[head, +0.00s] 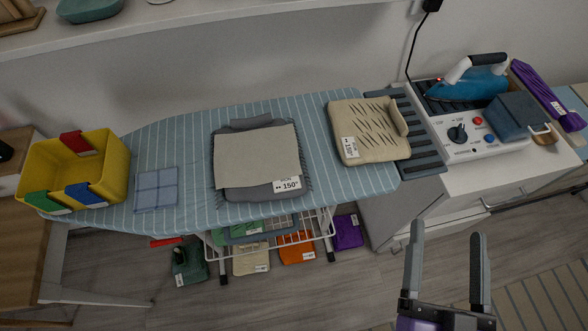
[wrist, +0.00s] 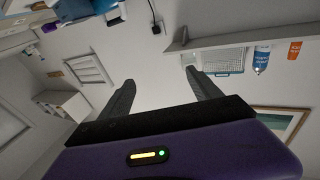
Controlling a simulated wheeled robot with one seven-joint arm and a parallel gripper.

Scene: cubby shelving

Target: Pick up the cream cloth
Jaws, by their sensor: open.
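A cream cloth (head: 375,120) with dark dashes and a white tag lies folded on the right part of the striped ironing board (head: 195,130). Its right edge is near the dark slatted rest. A plain beige-grey cloth (head: 257,150) lies over a dark grey one with a 150° tag at the board's middle. Another cream folded cloth (head: 252,262) is below the board. My gripper (head: 447,235) is open and empty, in front of the board to the lower right of the dashed cream cloth. In the wrist view my gripper (wrist: 158,80) has nothing between its fingers.
A yellow bin (head: 112,160) with coloured tags and a blue checked cloth (head: 157,190) are at the left. A teal iron (head: 468,86) with a black cord stands on the control unit (head: 490,148) at the right. Several folded cloths lie under the board. Floor in front is clear.

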